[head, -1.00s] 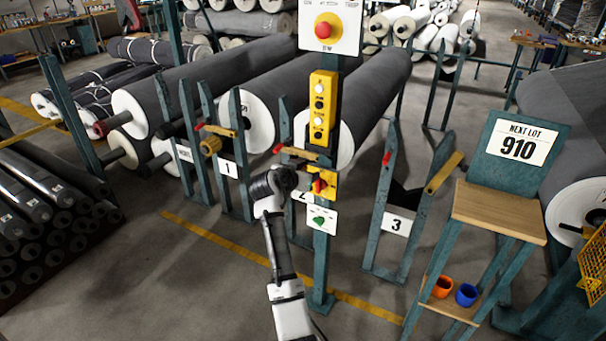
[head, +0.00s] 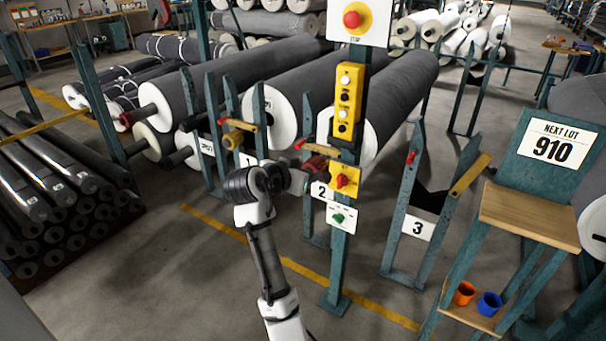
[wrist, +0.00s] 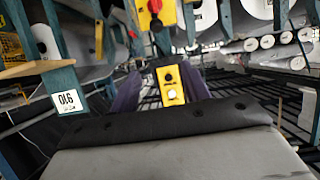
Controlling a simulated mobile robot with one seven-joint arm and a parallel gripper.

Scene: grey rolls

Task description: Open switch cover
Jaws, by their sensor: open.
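A red rotary switch (head: 343,181) sits on a yellow plate (head: 346,193) on the teal post, below a yellow button box (head: 346,100). A green knob (head: 339,218) on a white plate is below it. I cannot make out a separate cover. My gripper (head: 314,172) is just left of the red switch, pointing toward the post; its fingertips are small and dark here. In the wrist view, which is upside down, the dark fingers stand apart with the button box (wrist: 171,86) beyond and between them. The red switch (wrist: 154,7) is at the top edge there. Nothing is held.
A red stop button (head: 352,19) tops the post. Teal roll stands numbered 1, 2 and 3 and large grey rolls (head: 270,100) stand close behind. A wooden-topped stand (head: 530,215) with an orange and a blue cup is at right. Floor in front is clear.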

